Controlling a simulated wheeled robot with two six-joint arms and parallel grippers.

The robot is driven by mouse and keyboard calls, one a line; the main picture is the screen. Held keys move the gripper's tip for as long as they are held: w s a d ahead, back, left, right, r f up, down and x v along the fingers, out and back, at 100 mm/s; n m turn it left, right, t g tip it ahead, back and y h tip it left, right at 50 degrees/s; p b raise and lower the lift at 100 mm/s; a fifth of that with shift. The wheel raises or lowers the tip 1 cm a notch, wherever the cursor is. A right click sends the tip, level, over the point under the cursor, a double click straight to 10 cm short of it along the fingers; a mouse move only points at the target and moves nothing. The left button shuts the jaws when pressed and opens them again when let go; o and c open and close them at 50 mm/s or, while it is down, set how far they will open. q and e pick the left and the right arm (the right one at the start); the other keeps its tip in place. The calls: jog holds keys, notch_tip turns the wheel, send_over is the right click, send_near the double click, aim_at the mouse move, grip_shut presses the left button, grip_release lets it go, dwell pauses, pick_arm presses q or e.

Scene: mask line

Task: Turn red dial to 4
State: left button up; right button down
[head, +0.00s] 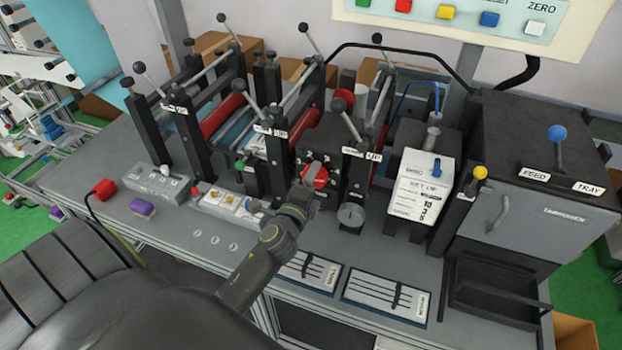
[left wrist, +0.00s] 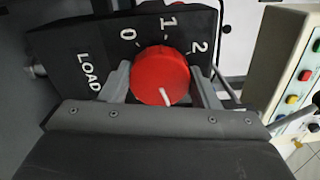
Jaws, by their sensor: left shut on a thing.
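The red dial (head: 320,174) sits on the front face of a dark machine block in the middle of the bench. It shows large in the left wrist view (left wrist: 158,72). My left gripper (head: 306,187) is shut on the dial, with one finger on each side of it. The dial's white pointer mark lies at the picture's bottom side in the left wrist view, toward my gripper body. The marks LOAD, 0, 1 and 2 show on the black dial plate (left wrist: 88,45); any further numbers are hidden behind my gripper. My right gripper is not in view.
A round grey knob (head: 351,215) is right of the dial. Levers with ball tops rise above the rollers. A white control box (head: 420,190) and a dark tray cabinet (head: 530,215) stand to the right. Two slider panels (head: 385,296) lie at the bench front.

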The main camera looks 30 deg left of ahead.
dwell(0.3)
pick_arm(q)
jog(key=o, duration=1)
jog(key=b+v, duration=0.2)
jog(key=v, duration=1.5)
jog(key=shift+s, duration=0.2)
jog(key=shift+f, duration=0.1)
